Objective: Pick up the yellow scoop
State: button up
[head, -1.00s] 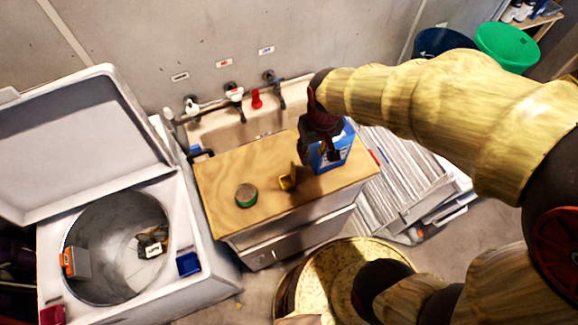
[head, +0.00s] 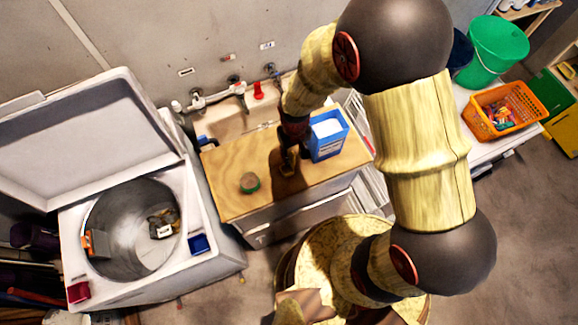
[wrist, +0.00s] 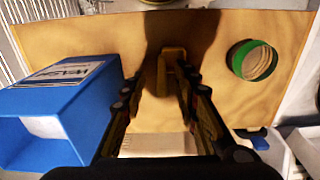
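The yellow scoop (wrist: 172,58) stands on the wooden top of the cabinet (wrist: 90,40). In the wrist view it lies straight ahead, in shadow, between the tips of my gripper (wrist: 170,75). The two fingers are apart, one on each side of the scoop; I cannot tell whether either touches it. In the head view my gripper (head: 288,161) points down at the cabinet top, left of the blue box, and largely hides the scoop.
A blue open box (head: 327,137) with white contents stands close right of my gripper. A green-rimmed round tin (head: 250,183) sits to the left. Behind is a sink with taps (head: 235,90). An open washer (head: 135,230) stands at left.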

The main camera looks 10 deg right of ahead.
jog(key=shift+a+f, duration=0.1)
jog(key=shift+f, duration=1.75)
jog(key=shift+c, duration=1)
grip_shut()
